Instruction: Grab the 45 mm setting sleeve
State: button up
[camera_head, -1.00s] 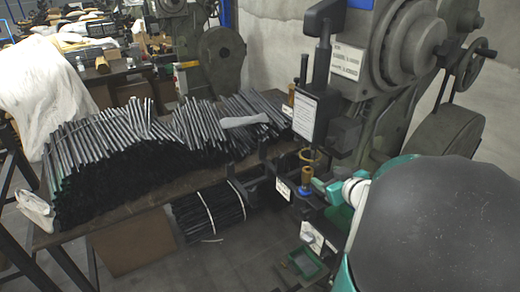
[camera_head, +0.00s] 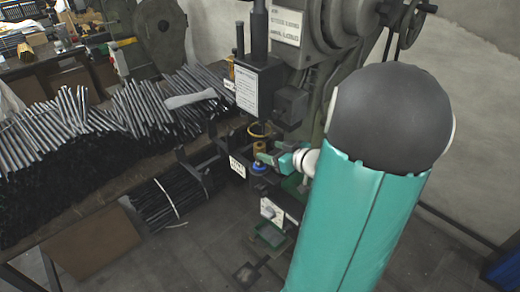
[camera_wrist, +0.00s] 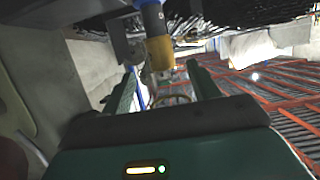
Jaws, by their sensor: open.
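A brass-coloured sleeve (camera_head: 259,149) stands upright on a blue base (camera_head: 258,168) at the press, under a yellow ring (camera_head: 260,130). I cannot read a size on it, so I cannot tell whether it is the 45 mm one. My gripper (camera_head: 268,159) is close to its right side in the head view. In the wrist view my gripper (camera_wrist: 161,70) is open, with fingers apart and nothing held. The brass sleeve (camera_wrist: 160,53) with its blue part shows around the gap between the fingertips, and the ring (camera_wrist: 170,99) shows between the fingers. Contact cannot be told.
The grey rivet press (camera_head: 325,35) with its labelled block (camera_head: 262,88) rises behind my gripper. A bench with piles of dark rods (camera_head: 90,130) is at left. A bundle of rods (camera_head: 172,196) lies below it. A green tray (camera_head: 270,234) sits low in front.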

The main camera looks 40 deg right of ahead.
aim_at(264, 148)
jog(key=shift+x, duration=3)
jog(key=shift+a+r, duration=0.1)
jog(key=shift+a, duration=0.05)
jog(key=shift+c, duration=0.4)
jog(key=c, duration=1.1)
grip_shut()
jog(key=shift+r, duration=0.1)
